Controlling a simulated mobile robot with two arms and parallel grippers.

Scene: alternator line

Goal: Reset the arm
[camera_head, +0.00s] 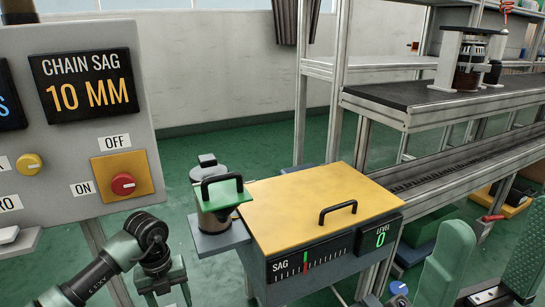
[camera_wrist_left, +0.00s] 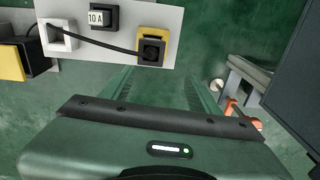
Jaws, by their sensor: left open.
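My left arm comes in from the lower left in the head view. Its gripper (camera_head: 166,290) points down, open and empty, in front of the control panel (camera_head: 85,190) and left of the yellow-topped box (camera_head: 322,205). The left wrist view shows the gripper's green body, with its two fingers (camera_wrist_left: 160,88) apart and only floor between them. It touches nothing that I can see.
The panel has a red knob (camera_head: 123,184) and a yellow knob (camera_head: 28,164). A conveyor (camera_head: 455,92) runs at the right. A plate with sockets (camera_wrist_left: 112,25) and a black cable lies near the left gripper.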

